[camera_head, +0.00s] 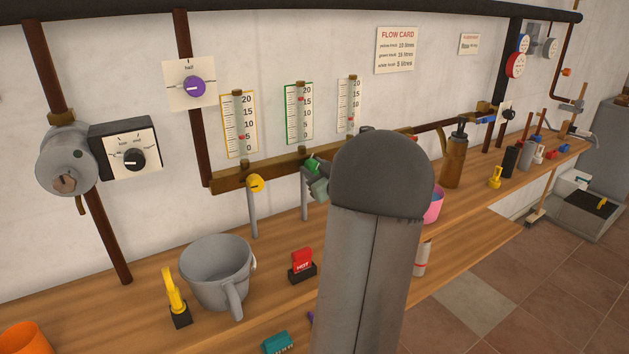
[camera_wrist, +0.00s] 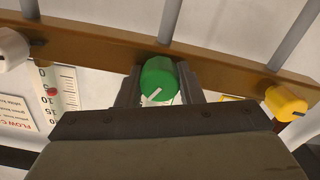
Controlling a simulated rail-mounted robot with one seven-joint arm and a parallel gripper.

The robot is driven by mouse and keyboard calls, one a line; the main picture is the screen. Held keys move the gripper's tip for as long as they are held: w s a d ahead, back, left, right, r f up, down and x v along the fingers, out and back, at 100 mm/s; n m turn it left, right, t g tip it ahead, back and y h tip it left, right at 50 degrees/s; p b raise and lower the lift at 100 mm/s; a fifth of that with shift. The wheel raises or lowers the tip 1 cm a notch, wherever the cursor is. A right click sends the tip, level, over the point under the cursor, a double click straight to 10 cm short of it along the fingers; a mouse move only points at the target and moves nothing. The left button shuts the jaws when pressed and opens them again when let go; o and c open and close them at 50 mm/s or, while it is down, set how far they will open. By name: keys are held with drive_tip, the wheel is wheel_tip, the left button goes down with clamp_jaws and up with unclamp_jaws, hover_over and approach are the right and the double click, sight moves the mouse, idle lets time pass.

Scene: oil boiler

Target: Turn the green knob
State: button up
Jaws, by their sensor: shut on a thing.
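The green knob (camera_head: 312,164) sits on the brown pipe rail below the green-framed gauge (camera_head: 299,112). In the wrist view the green knob (camera_wrist: 158,76) shows between my two fingers, with a pale pointer line on its face. My gripper (camera_wrist: 157,84) is shut on the knob, one finger on each side. In the head view my gripper (camera_head: 318,180) shows just below the knob and is partly hidden by my own arm. The green gauge's red marker stands near the 15 mark.
A yellow knob (camera_head: 256,183) is left of the green one; a white knob (camera_wrist: 12,48) shows in the wrist view. Below on the wooden bench stand a grey mug (camera_head: 215,275), a red HOT block (camera_head: 302,264) and a yellow-handled item (camera_head: 174,296). A flow card (camera_head: 397,50) hangs above.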

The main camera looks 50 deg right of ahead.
drive_tip(key=shift+n, duration=0.4)
drive_tip(key=o, duration=1)
drive_tip(key=shift+c, duration=0.2)
drive_tip(key=shift+s, duration=0.15)
drive_tip(key=v, duration=1.7)
drive_tip(key=shift+a, duration=0.15)
